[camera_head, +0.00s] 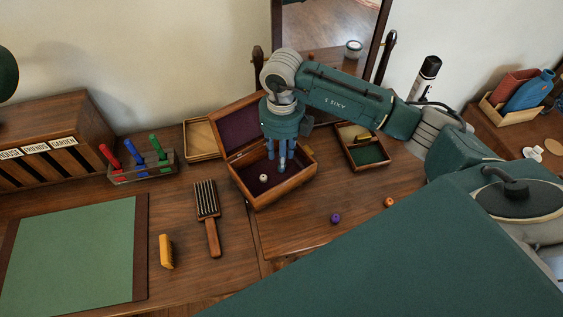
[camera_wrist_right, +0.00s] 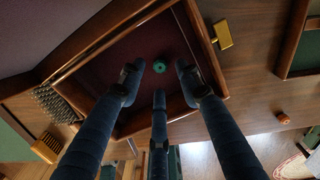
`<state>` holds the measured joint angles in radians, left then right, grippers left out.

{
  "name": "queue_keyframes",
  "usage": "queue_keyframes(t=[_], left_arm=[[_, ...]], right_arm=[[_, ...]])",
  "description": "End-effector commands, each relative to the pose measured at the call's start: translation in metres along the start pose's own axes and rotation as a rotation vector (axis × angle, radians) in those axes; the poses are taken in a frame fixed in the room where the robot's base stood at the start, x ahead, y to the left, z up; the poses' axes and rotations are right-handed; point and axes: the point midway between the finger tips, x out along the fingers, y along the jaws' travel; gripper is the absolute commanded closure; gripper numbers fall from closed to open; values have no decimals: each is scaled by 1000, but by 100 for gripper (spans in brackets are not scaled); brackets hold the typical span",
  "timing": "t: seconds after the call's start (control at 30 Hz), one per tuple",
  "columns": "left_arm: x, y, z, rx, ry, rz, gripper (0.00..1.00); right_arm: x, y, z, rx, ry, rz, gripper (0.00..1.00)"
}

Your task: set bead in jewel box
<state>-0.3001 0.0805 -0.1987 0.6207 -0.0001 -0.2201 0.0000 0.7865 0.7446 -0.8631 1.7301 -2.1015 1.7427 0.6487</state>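The open wooden jewel box (camera_head: 262,200) with dark purple lining stands mid-table, its lid (camera_head: 240,128) tilted back. A pale bead (camera_head: 264,178) lies on its floor. My right gripper (camera_head: 278,164) points down into the box; its three fingers are spread apart. In the right wrist view a small teal bead (camera_wrist_right: 160,66) shows beyond the spread fingertips (camera_wrist_right: 158,80), inside the box and apart from them. In the head view the gripper seems to hide it. A purple bead (camera_head: 335,218) and an orange bead (camera_head: 389,202) lie on the table right of the box. My left gripper is out of view.
A green-lined tray (camera_head: 372,155) stands right of the box. A hairbrush (camera_head: 207,205), a yellow-brown small brush (camera_head: 166,251), a pen holder (camera_head: 145,172) and a green mat (camera_head: 72,260) lie left. The mirror stands behind.

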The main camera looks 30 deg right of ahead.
Motion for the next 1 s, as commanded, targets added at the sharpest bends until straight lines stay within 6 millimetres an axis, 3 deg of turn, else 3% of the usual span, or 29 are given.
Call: queue_keyframes(t=[0.2,0.4,1.0], left_arm=[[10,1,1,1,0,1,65],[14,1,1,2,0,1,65],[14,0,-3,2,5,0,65]], right_arm=[[-48,0,2,0,-6,0,65],[-77,0,1,1,-4,1,65],[-85,0,0,1,0,0,65]])
